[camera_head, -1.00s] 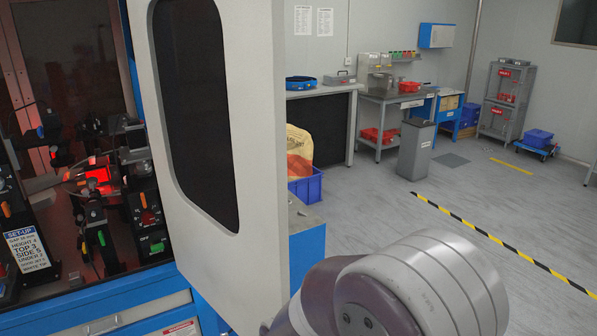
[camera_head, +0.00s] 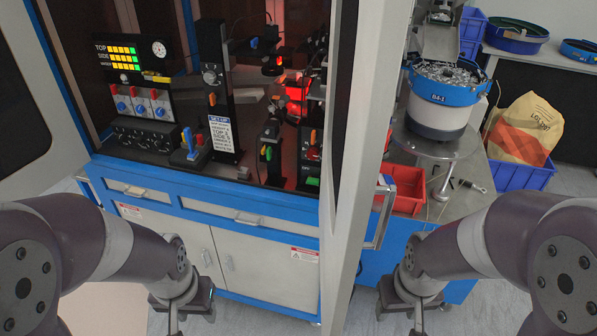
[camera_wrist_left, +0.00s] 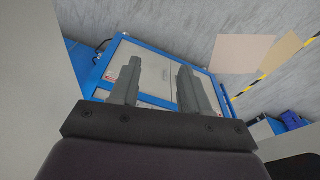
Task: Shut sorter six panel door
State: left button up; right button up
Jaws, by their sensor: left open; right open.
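The sorter (camera_head: 225,200) is a blue-framed cabinet with a dark, red-lit inside. A pale door panel (camera_head: 365,130) stands open on its right side, seen nearly edge-on, with a metal handle (camera_head: 381,212) on its right face. Another pale panel with a dark window (camera_head: 35,150) stands open at the left. No label shows which is the six panel door. My left gripper (camera_head: 175,318) points down in front of the cabinet, open and empty; its spread fingers show in the left wrist view (camera_wrist_left: 158,88). My right gripper (camera_head: 415,318) points down right of the right panel, open and apart from it.
A steel bench right of the right panel holds a blue-rimmed bowl feeder (camera_head: 440,95) and a red bin (camera_head: 405,188). A blue crate (camera_head: 520,175) with a sack (camera_head: 525,130) stands behind at the right. Grey floor (camera_head: 350,318) is free between my arms.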

aim_at(368, 39)
jog(key=i+l+u, duration=0.1)
jog(key=l+u, duration=0.2)
jog(key=l, duration=0.2)
jog(key=l+u, duration=0.25)
jog(key=l, duration=0.25)
jog(key=k+l+u, duration=0.15)
jog(key=u, duration=0.2)
jog(key=k+l+u, duration=0.15)
jog(key=u, duration=0.2)
jog(key=k+l, duration=0.05)
jog(key=l, duration=0.05)
